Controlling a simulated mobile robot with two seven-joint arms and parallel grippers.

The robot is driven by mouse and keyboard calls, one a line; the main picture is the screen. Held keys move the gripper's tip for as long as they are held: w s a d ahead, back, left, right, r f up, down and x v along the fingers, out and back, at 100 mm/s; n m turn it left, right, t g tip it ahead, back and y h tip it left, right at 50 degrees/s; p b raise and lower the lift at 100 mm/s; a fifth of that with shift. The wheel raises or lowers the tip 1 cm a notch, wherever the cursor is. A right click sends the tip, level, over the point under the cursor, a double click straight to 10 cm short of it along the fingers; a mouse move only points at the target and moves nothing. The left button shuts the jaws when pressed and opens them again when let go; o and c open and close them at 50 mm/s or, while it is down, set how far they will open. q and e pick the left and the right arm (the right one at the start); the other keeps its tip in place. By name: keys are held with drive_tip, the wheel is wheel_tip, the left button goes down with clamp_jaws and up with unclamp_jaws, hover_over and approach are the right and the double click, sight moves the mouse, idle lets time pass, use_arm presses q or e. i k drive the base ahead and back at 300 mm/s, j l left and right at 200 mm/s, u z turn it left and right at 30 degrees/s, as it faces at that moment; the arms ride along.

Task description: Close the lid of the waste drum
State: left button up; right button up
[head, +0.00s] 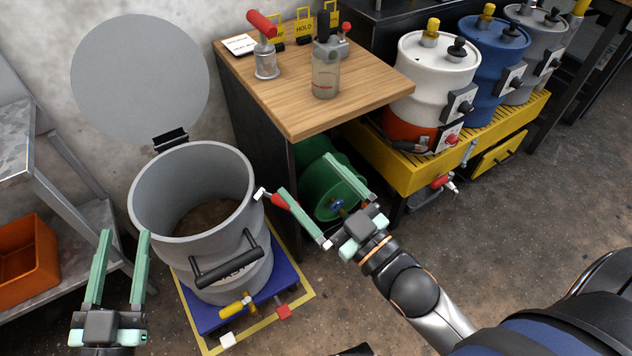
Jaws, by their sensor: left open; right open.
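The waste drum (160,220) is a grey open-topped cylinder at the left with a black front handle (228,264). Its round grey lid (140,80) stands upright behind the drum, swung open on a black hinge (170,138) at the back rim. My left gripper (123,236) is open and empty, in front of the drum's left side and apart from the lid. My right gripper (305,172) is open and empty, to the right of the drum. The drum's inside shows a brown bottom.
A metal shelf with an orange bin (25,262) is at the left. The drum stands on a blue base (205,318).

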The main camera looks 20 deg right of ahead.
sight(140, 79)
drive_tip(key=k+j+z, duration=0.2)
drive_tip(key=k+j, duration=0.3)
drive_tip(key=i+j+u, duration=0.35)
drive_tip(key=j, duration=0.4)
drive_tip(key=i+j+u, duration=0.4)
drive_tip(key=i+j, duration=0.2)
drive_tip(key=i, duration=0.1)
